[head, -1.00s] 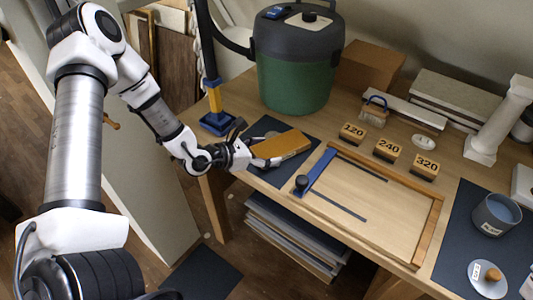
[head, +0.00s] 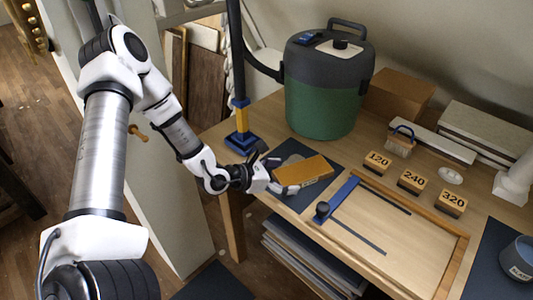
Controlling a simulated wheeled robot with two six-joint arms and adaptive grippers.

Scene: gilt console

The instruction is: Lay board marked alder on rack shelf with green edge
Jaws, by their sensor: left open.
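An orange-brown wooden board (head: 303,171) lies on the dark mat at the table's left end. Markings on its front edge are too small to read, so I cannot tell if it says alder. My left gripper (head: 274,181) is at the board's left end, open, with a finger along its near side. Whether it touches the board is unclear. No shelf with a green edge can be made out. My right gripper is not in view.
A blue-and-yellow post (head: 241,115) stands behind my left gripper. A green canister (head: 323,105) stands behind the board. A wooden frame with a blue bar (head: 338,198), and sanding blocks (head: 411,182) are to the right. Stacked sheets (head: 305,262) lie below the table.

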